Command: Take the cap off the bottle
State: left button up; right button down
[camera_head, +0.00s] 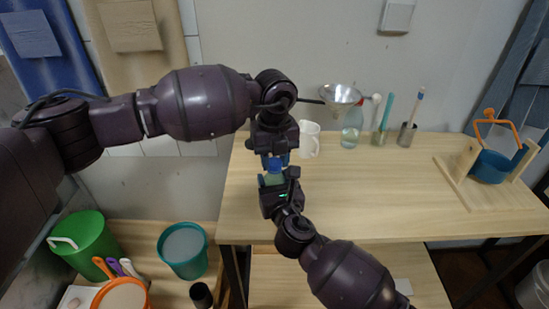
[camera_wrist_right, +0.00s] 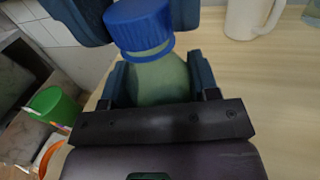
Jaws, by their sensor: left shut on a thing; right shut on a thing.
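The bottle is pale green with a blue cap. The bottle body (camera_wrist_right: 160,82) stands between the fingers of my right gripper (camera_head: 273,182), which is shut on it from below. The right gripper's fingers also show on both sides of the body in the right wrist view (camera_wrist_right: 160,88). The blue cap (camera_wrist_right: 138,26) sits at the bottle's top, its lower rim meeting the shoulder. My left gripper (camera_head: 277,158) comes from above and is shut on the cap, with dark blue fingers on both sides of it. Whether the cap's thread is loose cannot be seen.
A white mug (camera_head: 309,140) stands close behind the grippers on the wooden table (camera_head: 370,195). A funnel (camera_head: 341,95) over a flask (camera_head: 351,130) and brush holders are further right. A wooden stand with a blue pot (camera_head: 490,168) is far right. The table's middle is clear.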

aim_at(275, 161)
pick_arm(q)
jog(key=n, duration=0.5)
jog(key=shift+n, duration=0.4)
jog(key=n, duration=0.4)
jog(key=shift+n, duration=0.4)
jog(key=shift+r, duration=0.4)
jog(key=shift+r, duration=0.35)
jog(key=shift+r, duration=0.45)
jog(key=shift+r, duration=1.95)
pick_arm(e)
jog(key=shift+c, duration=1.5)
grip_release()
